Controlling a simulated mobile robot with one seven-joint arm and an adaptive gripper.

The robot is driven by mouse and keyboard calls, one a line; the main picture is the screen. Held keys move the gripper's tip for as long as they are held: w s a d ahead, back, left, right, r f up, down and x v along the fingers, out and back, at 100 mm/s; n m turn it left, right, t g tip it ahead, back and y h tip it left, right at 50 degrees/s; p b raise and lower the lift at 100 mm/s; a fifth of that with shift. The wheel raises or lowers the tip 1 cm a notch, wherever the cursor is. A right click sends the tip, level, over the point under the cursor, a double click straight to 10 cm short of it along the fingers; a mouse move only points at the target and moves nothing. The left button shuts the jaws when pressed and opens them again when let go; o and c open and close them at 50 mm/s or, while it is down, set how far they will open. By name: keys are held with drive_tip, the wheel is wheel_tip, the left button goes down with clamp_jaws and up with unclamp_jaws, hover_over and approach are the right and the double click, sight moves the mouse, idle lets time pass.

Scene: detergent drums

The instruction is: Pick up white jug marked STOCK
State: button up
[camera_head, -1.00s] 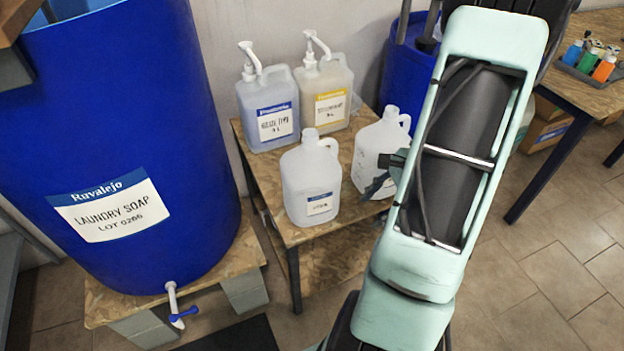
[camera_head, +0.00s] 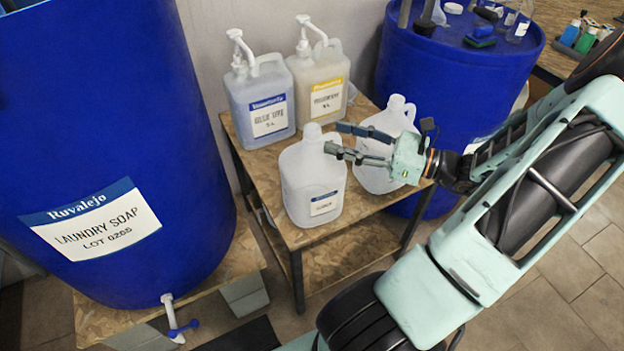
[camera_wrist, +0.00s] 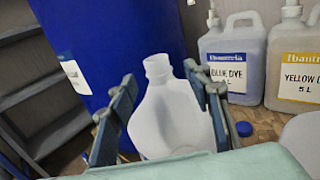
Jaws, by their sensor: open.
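A white translucent jug (camera_head: 310,185) with an open neck and a blue-and-white label stands upright at the front of the small wooden table; its label word is too small to read. A second white jug (camera_head: 388,150) stands to its right, partly hidden behind my gripper, with no readable label. My gripper (camera_head: 333,137) is open and empty, its fingers pointing left at the front jug's upper right side. In the wrist view the front jug (camera_wrist: 168,115) appears between the two spread fingers, its neck upright. Contact cannot be made out.
Blue-dye (camera_head: 262,100) and yellow-dye (camera_head: 322,85) pump jugs stand at the table's back. A large blue laundry-soap drum (camera_head: 100,130) is on the left, another blue drum (camera_head: 455,85) behind on the right.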

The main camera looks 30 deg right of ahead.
sight(320, 136)
drive_tip(key=shift+f+b+x, duration=0.1)
drive_tip(key=shift+b+x, duration=0.15)
drive_tip(key=shift+x, duration=1.5)
drive_tip(key=shift+f+b+x, duration=0.15)
drive_tip(key=shift+b+x, duration=0.1)
drive_tip(key=shift+x, duration=1.5)
drive_tip(key=shift+s+a, duration=0.1)
drive_tip(key=shift+s, duration=0.1)
clamp_jaws()
